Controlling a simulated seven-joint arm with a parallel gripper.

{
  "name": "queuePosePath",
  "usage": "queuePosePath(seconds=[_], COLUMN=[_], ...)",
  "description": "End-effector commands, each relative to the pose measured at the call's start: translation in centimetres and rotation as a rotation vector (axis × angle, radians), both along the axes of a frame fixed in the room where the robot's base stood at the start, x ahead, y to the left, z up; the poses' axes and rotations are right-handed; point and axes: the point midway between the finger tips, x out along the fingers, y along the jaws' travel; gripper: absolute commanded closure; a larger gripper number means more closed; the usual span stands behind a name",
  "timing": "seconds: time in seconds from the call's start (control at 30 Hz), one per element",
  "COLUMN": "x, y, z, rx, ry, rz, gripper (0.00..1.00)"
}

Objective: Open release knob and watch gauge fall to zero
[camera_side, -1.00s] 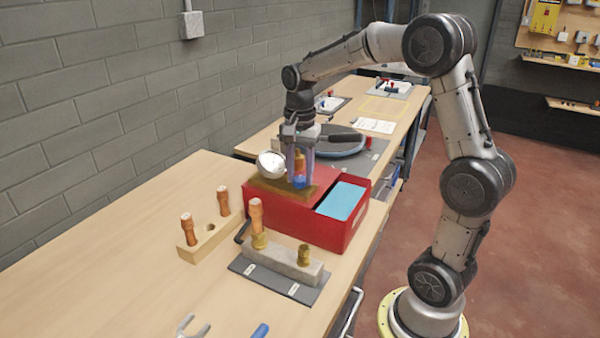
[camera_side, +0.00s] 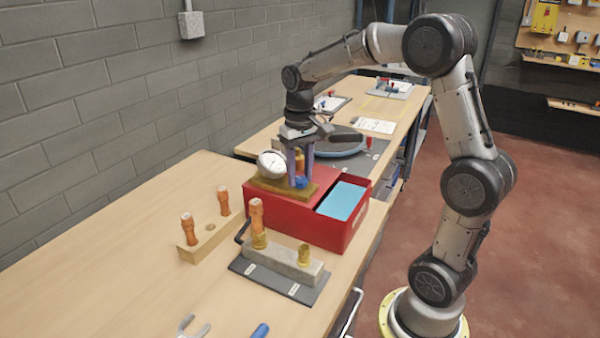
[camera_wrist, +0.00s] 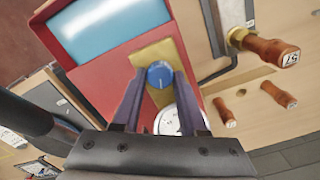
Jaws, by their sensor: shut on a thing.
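The blue release knob (camera_side: 301,182) sits on the brass-coloured block (camera_side: 268,187) on top of the red box (camera_side: 310,228). In the wrist view the knob (camera_wrist: 159,74) shows a white mark on its top and lies between my fingertips. My gripper (camera_side: 300,180) points straight down and is shut on the knob. The round white gauge (camera_side: 272,164) stands beside the knob.
A water-blue tray (camera_side: 342,200) fills the red box's right compartment. In front, a grey block (camera_side: 285,262) holds an orange-handled fitting (camera_side: 256,215). A wooden rack (camera_side: 208,238) with orange-handled pieces stands left. A round dark pan-like thing (camera_side: 338,148) lies behind.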

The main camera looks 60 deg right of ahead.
Motion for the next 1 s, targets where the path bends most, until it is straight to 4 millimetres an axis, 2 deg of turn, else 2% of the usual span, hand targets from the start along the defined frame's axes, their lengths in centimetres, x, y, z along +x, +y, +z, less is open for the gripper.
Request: queuePosePath(seconds=[0.4,1.0], x=[0.08,0.11], y=[-0.01,-0.01], z=[0.19,0.22], rx=[-0.002,-0.003], ry=[-0.004,-0.006], rz=[0.207,0.241], gripper=[1.00,1.00])
